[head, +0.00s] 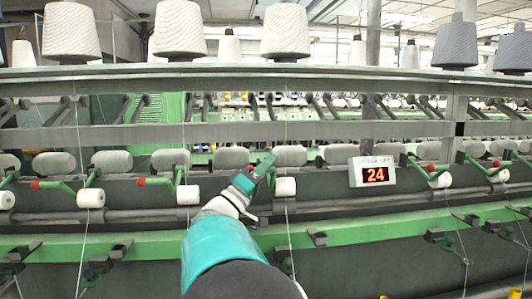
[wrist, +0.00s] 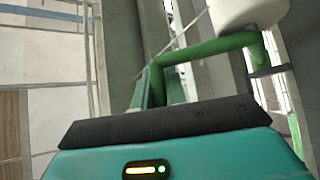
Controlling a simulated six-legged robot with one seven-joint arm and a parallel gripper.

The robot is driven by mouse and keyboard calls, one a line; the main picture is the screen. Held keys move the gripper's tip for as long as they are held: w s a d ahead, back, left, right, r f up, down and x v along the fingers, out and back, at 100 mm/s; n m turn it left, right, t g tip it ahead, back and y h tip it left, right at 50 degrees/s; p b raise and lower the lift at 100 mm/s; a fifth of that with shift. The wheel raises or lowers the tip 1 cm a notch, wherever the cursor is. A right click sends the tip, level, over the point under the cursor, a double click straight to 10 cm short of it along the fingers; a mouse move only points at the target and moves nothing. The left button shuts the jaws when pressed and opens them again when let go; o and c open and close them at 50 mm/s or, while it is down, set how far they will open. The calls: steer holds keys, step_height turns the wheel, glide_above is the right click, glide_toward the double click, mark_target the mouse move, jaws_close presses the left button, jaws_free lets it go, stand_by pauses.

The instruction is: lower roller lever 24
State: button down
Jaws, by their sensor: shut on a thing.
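The display box (head: 372,172) shows a red 24 on the machine's front rail in the head view. My gripper (head: 262,168) is at the row of roller levers, left of this display. It is shut on a green roller lever (wrist: 205,48), which shows in the wrist view rising from behind the dark edge of my gripper. A white roller (head: 285,187) sits just right of my gripper; a white roller (wrist: 248,12) also shows at the top of the wrist view. The lever's held end and my fingertips are largely hidden.
Neighbouring green levers with red knobs and white rollers stand left (head: 160,182) and right (head: 432,170). Large yarn cones (head: 180,30) stand on the top shelf. Thin threads hang down in front of the machine. A green rail (head: 120,246) runs below the levers.

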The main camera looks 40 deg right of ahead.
steer(key=shift+s+a+f, duration=0.15)
steer(key=shift+f, duration=0.95)
steer(key=c, duration=1.4)
jaws_free()
steer(key=shift+s+a, duration=0.1)
steer(key=shift+s, duration=0.05)
steer(key=shift+c, duration=0.2)
steer(key=shift+w+a+f, duration=0.2)
steer(key=shift+a, duration=0.15)
steer(key=v, duration=1.2)
steer(key=shift+a+f, duration=0.2)
steer(key=shift+a, duration=0.1)
steer(key=shift+s, duration=0.1)
